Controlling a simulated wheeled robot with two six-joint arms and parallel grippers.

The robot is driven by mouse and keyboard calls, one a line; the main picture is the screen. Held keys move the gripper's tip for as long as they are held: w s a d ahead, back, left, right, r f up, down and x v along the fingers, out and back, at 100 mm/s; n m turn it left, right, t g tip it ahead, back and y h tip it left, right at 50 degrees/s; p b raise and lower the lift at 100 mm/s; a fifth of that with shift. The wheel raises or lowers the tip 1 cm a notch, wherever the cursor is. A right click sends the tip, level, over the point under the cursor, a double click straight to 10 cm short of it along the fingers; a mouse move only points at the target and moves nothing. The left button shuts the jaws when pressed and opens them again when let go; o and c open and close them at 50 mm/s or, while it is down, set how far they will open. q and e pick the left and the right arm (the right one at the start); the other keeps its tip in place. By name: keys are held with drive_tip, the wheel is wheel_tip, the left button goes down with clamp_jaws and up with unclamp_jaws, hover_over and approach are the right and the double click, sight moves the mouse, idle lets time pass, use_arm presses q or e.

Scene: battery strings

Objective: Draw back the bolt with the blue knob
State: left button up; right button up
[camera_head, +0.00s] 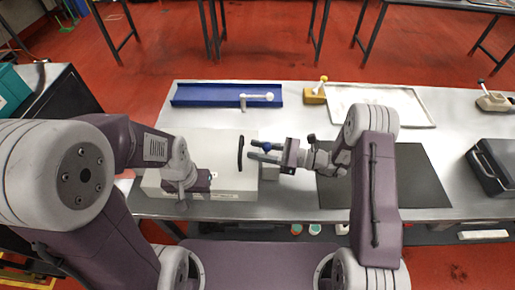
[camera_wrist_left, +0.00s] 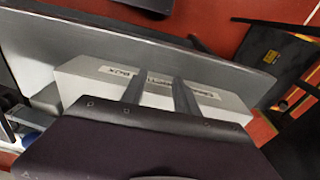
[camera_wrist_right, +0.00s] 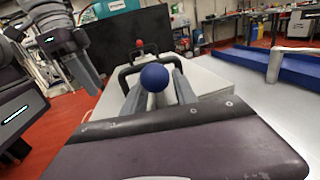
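A pale box (camera_head: 215,145) with a black handle (camera_head: 240,153) lies on the metal table. The blue knob (camera_wrist_right: 155,78), on a pale stem, is at the box's right side in the head view. My right gripper (camera_head: 257,151) is open, with its fingers on either side of the knob; whether they touch it I cannot tell. A red knob (camera_wrist_right: 140,44) shows beyond the handle in the right wrist view. My left gripper (camera_head: 197,185) is over the front left of the box; in the left wrist view its fingers (camera_wrist_left: 158,88) are apart and empty, near the box's labelled side.
A blue tray (camera_head: 190,95) with a white rod (camera_head: 258,97) lies behind the box. A yellow block (camera_head: 314,96), a pale tray (camera_head: 422,117) and a dark mat (camera_head: 420,180) are to the right. A black case (camera_head: 495,165) stands at the far right.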

drive_tip(key=shift+c, duration=0.3)
clamp_jaws()
drive_tip(key=shift+w, duration=0.1)
